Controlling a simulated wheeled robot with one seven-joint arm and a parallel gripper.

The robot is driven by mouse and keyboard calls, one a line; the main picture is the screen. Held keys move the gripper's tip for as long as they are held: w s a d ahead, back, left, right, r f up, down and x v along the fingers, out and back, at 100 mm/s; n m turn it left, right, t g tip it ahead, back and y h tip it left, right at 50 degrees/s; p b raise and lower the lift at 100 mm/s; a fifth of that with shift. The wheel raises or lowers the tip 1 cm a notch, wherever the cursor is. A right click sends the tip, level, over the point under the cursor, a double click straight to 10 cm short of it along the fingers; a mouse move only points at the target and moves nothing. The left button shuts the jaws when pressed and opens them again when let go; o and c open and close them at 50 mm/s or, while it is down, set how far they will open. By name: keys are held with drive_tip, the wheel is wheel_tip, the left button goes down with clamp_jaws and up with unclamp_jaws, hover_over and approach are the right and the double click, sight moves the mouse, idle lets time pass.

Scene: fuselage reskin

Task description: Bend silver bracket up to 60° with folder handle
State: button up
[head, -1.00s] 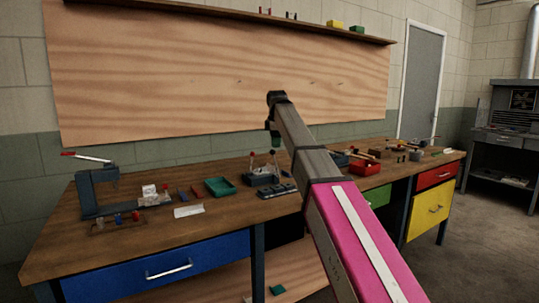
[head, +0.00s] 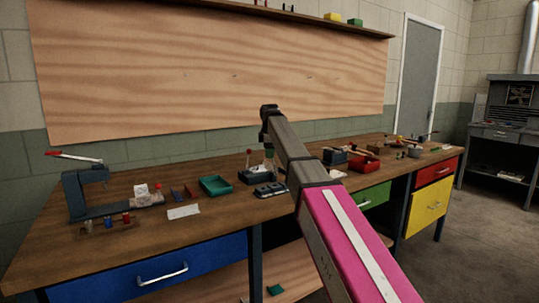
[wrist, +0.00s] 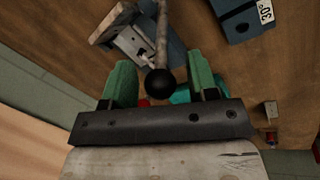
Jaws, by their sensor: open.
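My gripper (wrist: 162,92) is open, its two green fingers on either side of the folder handle's black ball knob (wrist: 161,82). The handle's grey rod (wrist: 162,35) runs up from the knob in the wrist view. I cannot tell whether the fingers touch the knob. A silver metal piece (wrist: 136,44), perhaps the bracket, lies beside the rod; its bend angle is unclear. In the head view the dark folder (head: 257,176) stands on the bench, and my gripper (head: 269,153) is just above it, partly hidden by my arm.
A blue block marked 30° (wrist: 238,22) lies near the folder. A green tray (head: 215,186), a white card (head: 184,212) and a lever press (head: 85,190) stand to the left. A red bin (head: 364,163) is right of my arm.

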drive_tip(key=shift+w+f, duration=0.1)
drive_tip(key=shift+f, duration=0.5)
clamp_jaws()
